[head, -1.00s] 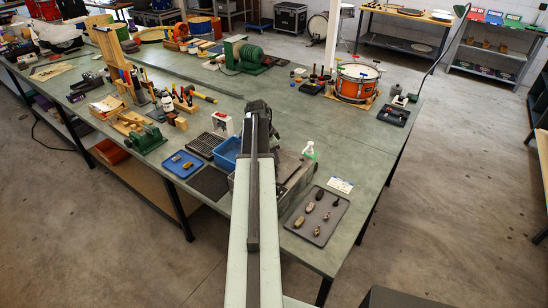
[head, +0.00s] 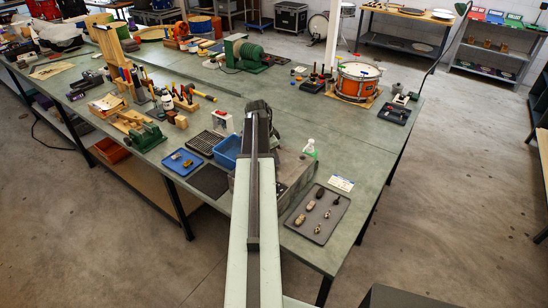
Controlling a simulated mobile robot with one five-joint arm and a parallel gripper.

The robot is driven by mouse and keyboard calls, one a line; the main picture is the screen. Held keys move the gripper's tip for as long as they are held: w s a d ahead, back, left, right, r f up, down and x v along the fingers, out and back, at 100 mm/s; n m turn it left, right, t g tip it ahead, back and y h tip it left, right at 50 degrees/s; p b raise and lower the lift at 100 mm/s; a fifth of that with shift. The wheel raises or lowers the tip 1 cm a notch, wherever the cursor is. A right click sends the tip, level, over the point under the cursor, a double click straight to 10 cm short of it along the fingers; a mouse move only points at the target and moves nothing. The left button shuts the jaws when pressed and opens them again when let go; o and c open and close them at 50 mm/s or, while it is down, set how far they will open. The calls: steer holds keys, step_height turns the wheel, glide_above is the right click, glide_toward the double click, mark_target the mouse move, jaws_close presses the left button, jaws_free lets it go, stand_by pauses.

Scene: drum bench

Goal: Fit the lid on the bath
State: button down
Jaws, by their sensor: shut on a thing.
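The bath (head: 284,188) is a grey metal box on the green bench, partly hidden behind my arm. A flat grey surface (head: 293,166) that looks like the lid shows over its top, right of my arm. I cannot tell whether it is seated or held just above. My gripper (head: 262,112) is at the far end of my arm, over the bath area; its dark wrist shows but the fingertips are hidden. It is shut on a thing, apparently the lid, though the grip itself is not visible.
A blue bin (head: 226,151) stands close left of my arm. A grey tray (head: 325,232) with several small metal parts lies to the right. A spray bottle (head: 310,147) stands behind the bath. A blue tray (head: 183,162) lies left. An orange drum (head: 357,83) stands farther back.

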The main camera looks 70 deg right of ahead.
steer(key=c, duration=1.1)
jaws_free()
steer(key=shift+r, duration=0.1)
steer(key=p+v, duration=0.7)
steer(key=shift+r, duration=0.3)
steer(key=shift+w+a, duration=0.1)
